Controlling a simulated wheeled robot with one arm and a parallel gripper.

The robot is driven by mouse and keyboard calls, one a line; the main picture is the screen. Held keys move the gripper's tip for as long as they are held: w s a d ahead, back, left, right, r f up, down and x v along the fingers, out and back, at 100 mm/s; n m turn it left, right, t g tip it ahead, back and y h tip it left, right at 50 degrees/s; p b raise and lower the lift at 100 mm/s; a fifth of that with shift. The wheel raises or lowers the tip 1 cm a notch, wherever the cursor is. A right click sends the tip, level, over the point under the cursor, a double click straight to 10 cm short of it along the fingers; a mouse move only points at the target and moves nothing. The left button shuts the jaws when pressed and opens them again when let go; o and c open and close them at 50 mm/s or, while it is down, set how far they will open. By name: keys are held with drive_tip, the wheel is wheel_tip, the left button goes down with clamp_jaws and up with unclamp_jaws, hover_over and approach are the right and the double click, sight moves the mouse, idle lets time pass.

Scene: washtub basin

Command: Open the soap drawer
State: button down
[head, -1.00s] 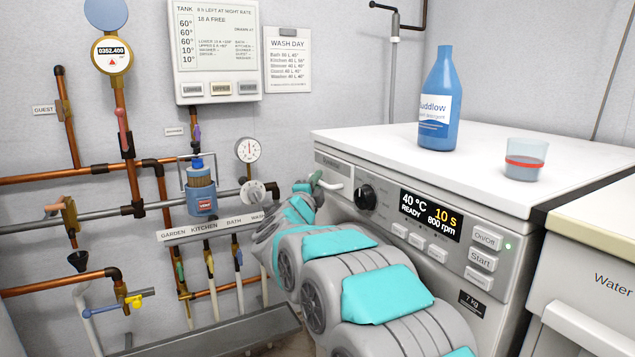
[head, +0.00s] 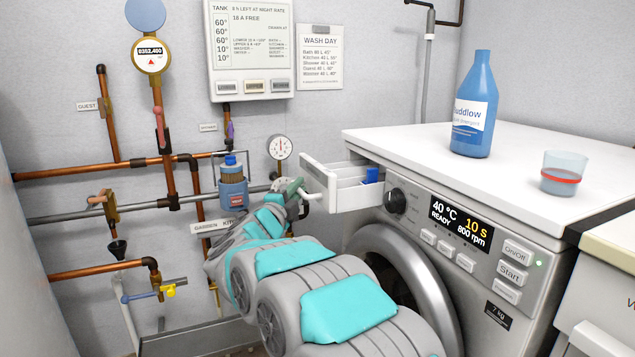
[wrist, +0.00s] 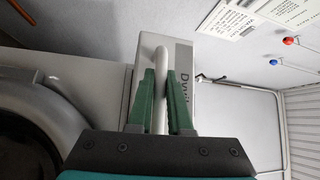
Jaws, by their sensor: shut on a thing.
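The soap drawer (head: 352,187) is a white tray at the top left of the washing machine (head: 440,170). It stands well out from the machine's front, and a blue piece (head: 371,175) shows inside it. My gripper (head: 300,190) is at the drawer's front. In the wrist view, the green fingers of my gripper (wrist: 163,85) are on both sides of the pale handle bar (wrist: 161,62), shut on it. The grey drawer front (wrist: 182,60) lies just behind the bar. My arm hides part of the machine's front and door.
A blue detergent bottle (head: 474,110) and a clear cup with a red band (head: 563,174) stand on the machine's top. Pipes, a gauge (head: 279,147) and a blue filter (head: 232,185) are on the wall left of the drawer.

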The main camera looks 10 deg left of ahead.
drive_tip(key=shift+s+a+f, duration=0.15)
drive_tip(key=shift+s+a, duration=0.5)
drive_tip(key=shift+a, duration=0.25)
drive_tip(key=c, duration=0.8)
unclamp_jaws()
drive_tip(key=shift+c, duration=0.2)
drive_tip(key=s+a, duration=0.1)
drive_tip(key=s, duration=0.6)
drive_tip(key=shift+s+f, duration=0.35)
drive_tip(key=shift+f, duration=0.05)
drive_tip(key=shift+a, duration=0.1)
